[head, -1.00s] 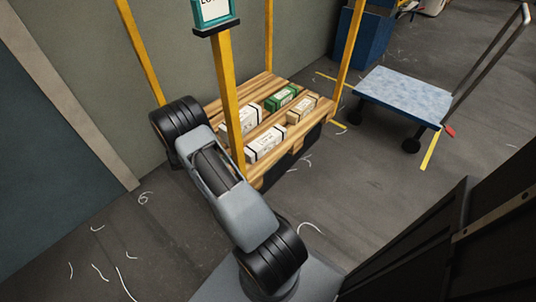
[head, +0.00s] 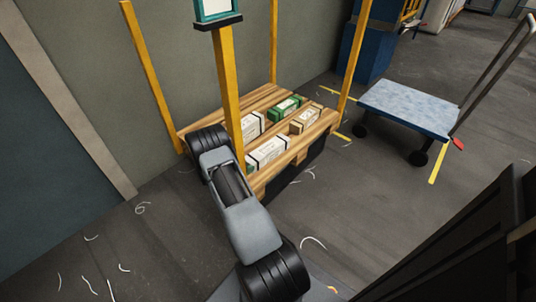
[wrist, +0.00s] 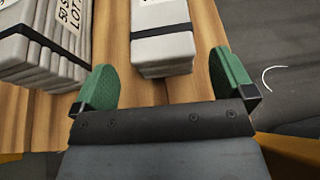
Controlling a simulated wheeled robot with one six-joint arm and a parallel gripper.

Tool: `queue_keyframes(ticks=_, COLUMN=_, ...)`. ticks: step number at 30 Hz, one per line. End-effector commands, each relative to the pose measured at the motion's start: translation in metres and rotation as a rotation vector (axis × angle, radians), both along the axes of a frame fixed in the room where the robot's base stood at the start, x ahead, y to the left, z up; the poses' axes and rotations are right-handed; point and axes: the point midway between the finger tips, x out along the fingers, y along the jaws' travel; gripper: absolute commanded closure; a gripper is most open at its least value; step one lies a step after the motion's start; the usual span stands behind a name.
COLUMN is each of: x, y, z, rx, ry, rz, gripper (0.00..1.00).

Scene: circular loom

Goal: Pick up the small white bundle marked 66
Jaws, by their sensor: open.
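A small white bundle (wrist: 160,45) with a dark strap and a label lies on the wooden pallet (wrist: 205,45), ahead of my gripper (wrist: 165,72) in the wrist view. Its mark is cut off by the top edge, so I cannot read a number. My gripper has green fingers spread wide and empty, one toward each side of the bundle's near end. The bundle seems to be the front white one (head: 268,150) in the head view.
A larger white stack (wrist: 35,45) with a "LOT" label lies close on the left. A green bundle (head: 285,108) and a tan bundle (head: 305,120) share the pallet. A yellow post (head: 228,85) rises by my arm. A blue-topped cart (head: 405,108) stands at right.

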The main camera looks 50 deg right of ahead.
Motion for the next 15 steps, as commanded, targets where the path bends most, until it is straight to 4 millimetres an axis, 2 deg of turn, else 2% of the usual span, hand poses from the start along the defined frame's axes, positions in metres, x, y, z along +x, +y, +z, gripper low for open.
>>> queue_keyframes(ticks=5, x=-0.002, y=-0.007, z=-0.005, rx=0.000, ry=0.000, rz=0.000, gripper=0.00)
queue_keyframes(ticks=15, x=-0.009, y=-0.045, z=-0.023, rx=0.001, ry=-0.001, rz=-0.001, gripper=0.00)
